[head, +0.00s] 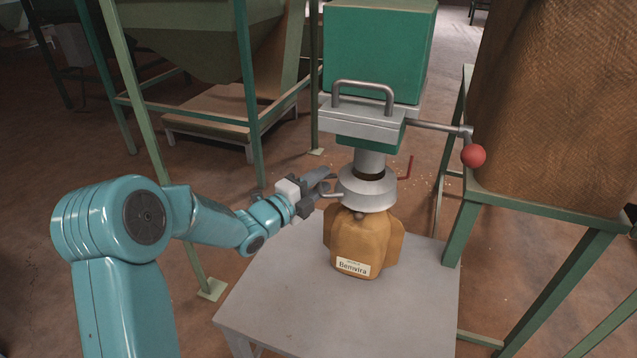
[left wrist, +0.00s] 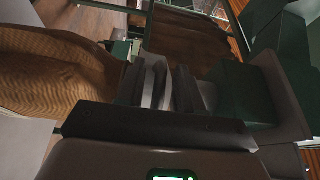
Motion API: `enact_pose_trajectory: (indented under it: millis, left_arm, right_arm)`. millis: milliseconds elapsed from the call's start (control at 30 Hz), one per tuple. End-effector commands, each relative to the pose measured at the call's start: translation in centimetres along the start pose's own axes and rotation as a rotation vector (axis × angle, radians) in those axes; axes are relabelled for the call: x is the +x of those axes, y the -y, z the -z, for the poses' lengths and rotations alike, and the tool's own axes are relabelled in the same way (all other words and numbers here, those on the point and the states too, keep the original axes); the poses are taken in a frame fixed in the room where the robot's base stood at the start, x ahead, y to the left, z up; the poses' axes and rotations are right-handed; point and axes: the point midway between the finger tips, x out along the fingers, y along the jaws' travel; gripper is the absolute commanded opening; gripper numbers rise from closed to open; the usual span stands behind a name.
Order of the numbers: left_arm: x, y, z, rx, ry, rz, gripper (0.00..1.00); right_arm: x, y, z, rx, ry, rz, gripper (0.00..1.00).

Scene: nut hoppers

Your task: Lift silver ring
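The silver ring (head: 367,190) sits around the lower end of the spout under the green box, at the mouth of a brown bag (head: 365,240). A short light tab (head: 333,195) sticks out from its left side. My left gripper (head: 325,183) is at this left side, its dark fingers close to the tab. In the left wrist view the dark fingers (left wrist: 170,88) appear close together, with a light grey strip between or beside them. I cannot tell whether they grip the tab. My right gripper is not in view.
A lever with a red ball (head: 473,155) reaches out to the right of the spout. A green-framed stand (head: 470,215) holds a large brown sack at right. A green hopper (head: 205,40) stands at back left.

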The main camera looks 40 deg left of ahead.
Motion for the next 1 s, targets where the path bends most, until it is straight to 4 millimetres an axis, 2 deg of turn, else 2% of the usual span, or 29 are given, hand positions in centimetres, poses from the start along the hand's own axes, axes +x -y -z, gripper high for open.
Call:
enact_pose_trajectory:
  millis: [100,133,200,233,433,767,1000]
  left_arm:
    - [-0.1,0.0,0.0,0.0,0.0,0.0,0.36]
    - [-0.1,0.0,0.0,0.0,0.0,0.0,0.3]
    - [-0.1,0.0,0.0,0.0,0.0,0.0,0.07]
    - [-0.1,0.0,-0.1,0.0,0.0,0.0,0.0]
    - [-0.1,0.3,0.0,0.001,0.0,0.0,0.0]
    - [0.1,7.1,0.1,0.005,-0.001,0.007,0.0]
    - [0.1,8.2,0.1,0.001,0.001,0.006,0.0]
  right_arm:
    - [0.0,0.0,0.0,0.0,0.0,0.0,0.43]
    - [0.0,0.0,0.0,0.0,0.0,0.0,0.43]
    - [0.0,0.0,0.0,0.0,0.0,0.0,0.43]
    - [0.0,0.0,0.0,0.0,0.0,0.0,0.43]
    - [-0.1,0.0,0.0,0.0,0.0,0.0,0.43]
    - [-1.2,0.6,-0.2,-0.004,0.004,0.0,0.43]
    - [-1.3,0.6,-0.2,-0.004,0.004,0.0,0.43]
